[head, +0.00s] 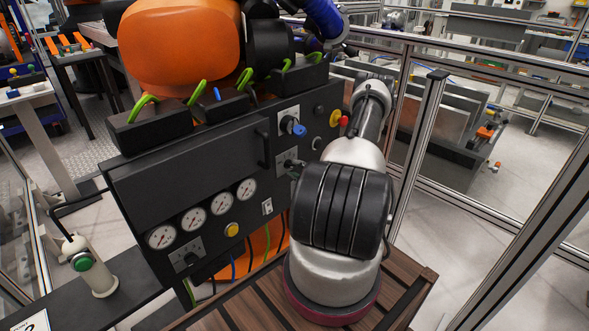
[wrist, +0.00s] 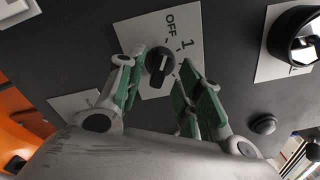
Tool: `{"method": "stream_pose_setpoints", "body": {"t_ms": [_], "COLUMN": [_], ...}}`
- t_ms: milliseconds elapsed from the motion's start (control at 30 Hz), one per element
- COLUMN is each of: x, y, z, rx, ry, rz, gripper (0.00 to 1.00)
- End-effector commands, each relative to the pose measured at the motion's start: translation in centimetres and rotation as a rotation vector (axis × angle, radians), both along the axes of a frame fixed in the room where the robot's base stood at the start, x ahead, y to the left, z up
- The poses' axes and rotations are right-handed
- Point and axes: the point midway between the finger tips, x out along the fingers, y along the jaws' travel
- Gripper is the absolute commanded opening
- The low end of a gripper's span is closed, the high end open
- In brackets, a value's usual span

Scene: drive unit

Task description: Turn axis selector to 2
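The axis selector is a black rotary knob (wrist: 160,62) with a pale pointer mark on a white plate (wrist: 184,22). The plate is printed "OFF" and "1"; I see no "2", and part of the plate is hidden by my fingers. The exact pointer setting is hard to tell. My gripper (wrist: 163,88) is open, with one green-padded finger on each side of the knob and a visible gap on both sides. In the head view, a selector plate (head: 287,158) shows on the black panel beside my arm, which hides much of that area.
The black panel (head: 140,190) also carries several gauges (head: 194,219), a yellow button (head: 231,229), a blue-handled switch (head: 298,130), a red knob (head: 343,121) and a black handle (head: 263,148). In the wrist view, a large black cylinder (wrist: 293,38) stands out at the upper right.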

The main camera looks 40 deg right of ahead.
Motion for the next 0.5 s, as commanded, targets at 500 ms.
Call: {"method": "stream_pose_setpoints", "body": {"t_ms": [500], "x": [1.9], "y": [0.1], "z": [0.0], "rx": [0.001], "ry": [0.001], "rz": [0.0], "gripper": [0.27]}}
